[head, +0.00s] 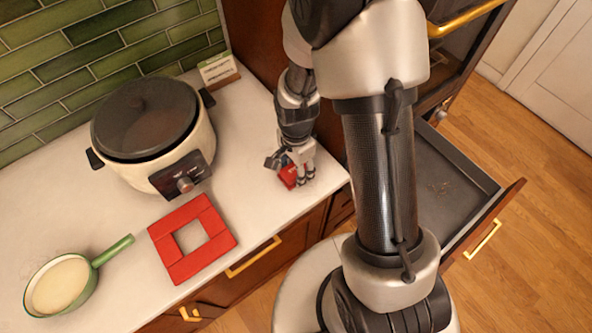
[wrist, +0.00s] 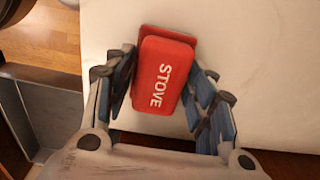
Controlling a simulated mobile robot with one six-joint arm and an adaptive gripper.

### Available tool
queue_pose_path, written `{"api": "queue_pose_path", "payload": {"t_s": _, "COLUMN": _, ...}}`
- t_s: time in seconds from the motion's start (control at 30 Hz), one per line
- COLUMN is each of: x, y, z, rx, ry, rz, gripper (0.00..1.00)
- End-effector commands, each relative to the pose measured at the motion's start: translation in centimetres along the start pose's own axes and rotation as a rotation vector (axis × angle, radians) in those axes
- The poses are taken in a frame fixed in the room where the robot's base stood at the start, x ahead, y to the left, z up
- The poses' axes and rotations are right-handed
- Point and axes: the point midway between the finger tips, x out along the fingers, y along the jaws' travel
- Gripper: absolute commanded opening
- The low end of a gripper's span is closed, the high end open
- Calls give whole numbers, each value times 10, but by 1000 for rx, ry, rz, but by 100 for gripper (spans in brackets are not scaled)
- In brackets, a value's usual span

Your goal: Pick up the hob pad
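The hob pad (wrist: 161,75) is a small red block with the white word STOVE on its top. In the head view the red block (head: 288,176) lies on the white counter near its front edge, partly hidden by my gripper (head: 289,169). In the wrist view my gripper (wrist: 163,85) has one finger on each side of the block. The left finger is very close to it or touching. A narrow gap seems to show at the right finger. My gripper looks open around the block.
On the counter (head: 240,110) stand a large cooker (head: 150,130), a red square frame (head: 192,239), a green-handled pan (head: 62,285) and a small card stand (head: 218,70).

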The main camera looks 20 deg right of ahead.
Motion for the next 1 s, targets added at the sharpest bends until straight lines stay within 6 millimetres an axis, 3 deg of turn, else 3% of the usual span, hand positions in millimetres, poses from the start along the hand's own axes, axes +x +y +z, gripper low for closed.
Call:
{"api": "queue_pose_path", "payload": {"t_s": 0.37, "x": 0, "y": 0, "z": 0, "rx": 0, "ry": 0, "rz": 0, "gripper": 23}}
{"api": "queue_pose_path", "payload": {"t_s": 0.67, "x": -5, "y": 0, "z": 0, "rx": 0, "ry": 0, "rz": 0, "gripper": 22}}
{"api": "queue_pose_path", "payload": {"t_s": 0.87, "x": -30, "y": -1, "z": 0, "rx": 0, "ry": 1, "rz": -3, "gripper": 22}}
{"api": "queue_pose_path", "payload": {"t_s": 1.0, "x": -65, "y": -1, "z": 0, "rx": 0, "ry": 2, "rz": -5, "gripper": 22}}
